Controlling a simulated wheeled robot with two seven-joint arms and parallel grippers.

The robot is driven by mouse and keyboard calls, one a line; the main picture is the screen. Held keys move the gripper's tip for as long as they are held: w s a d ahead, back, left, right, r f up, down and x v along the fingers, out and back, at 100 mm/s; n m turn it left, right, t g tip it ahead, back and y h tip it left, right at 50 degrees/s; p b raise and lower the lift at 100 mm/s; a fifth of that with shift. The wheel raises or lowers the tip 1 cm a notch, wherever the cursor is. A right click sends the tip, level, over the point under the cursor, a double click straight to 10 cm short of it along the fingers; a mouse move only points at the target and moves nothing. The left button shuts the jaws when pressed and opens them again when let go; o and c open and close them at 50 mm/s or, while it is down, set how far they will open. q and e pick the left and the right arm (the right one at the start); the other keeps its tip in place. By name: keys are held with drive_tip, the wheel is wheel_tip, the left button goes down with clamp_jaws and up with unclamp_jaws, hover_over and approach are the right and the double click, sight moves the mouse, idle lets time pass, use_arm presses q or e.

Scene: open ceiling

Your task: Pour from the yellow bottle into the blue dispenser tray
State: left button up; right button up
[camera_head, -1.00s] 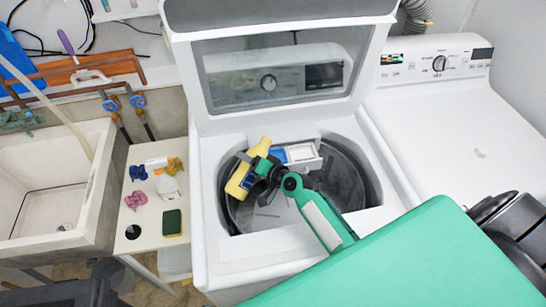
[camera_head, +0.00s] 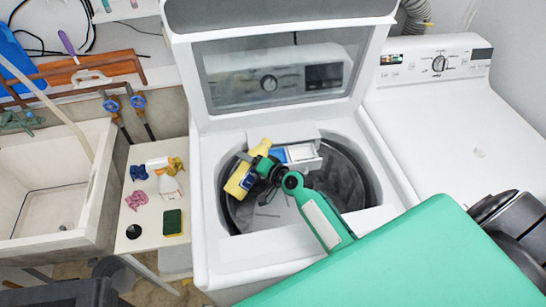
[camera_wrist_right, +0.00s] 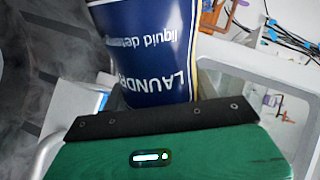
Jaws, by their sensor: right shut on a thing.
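The yellow bottle (camera_head: 239,181) is in my right gripper (camera_head: 252,168), above the open washer drum. It is tilted, with its top toward the upper right, near the dispenser drawer. In the right wrist view its dark blue label (camera_wrist_right: 150,50) reads "LAUNDRY liquid detergent" upside down. My right gripper is shut on the bottle; its fingertips are partly hidden. The blue dispenser tray (camera_head: 278,155) lies just right of the bottle's top, next to a white compartment (camera_head: 300,152). I cannot tell whether any liquid is flowing. My left gripper is not in view.
The washer's lid (camera_head: 290,80) stands open behind the drum. A white side table (camera_head: 150,228) with a sponge (camera_head: 173,222) and small items stands left, beside a sink (camera_head: 50,190). A second white machine (camera_head: 460,140) stands right.

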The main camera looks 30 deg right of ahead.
idle(0.4)
drive_tip(key=shift+w+d+m, duration=0.25)
drive_tip(key=shift+d+m, duration=0.1)
drive_tip(key=shift+m, duration=0.55)
idle(0.6)
drive_tip(key=shift+r+m+g+y+p, duration=0.3)
drive_tip(key=shift+r+m+y+p, duration=0.35)
drive_tip(key=shift+p, duration=0.25)
idle(2.2)
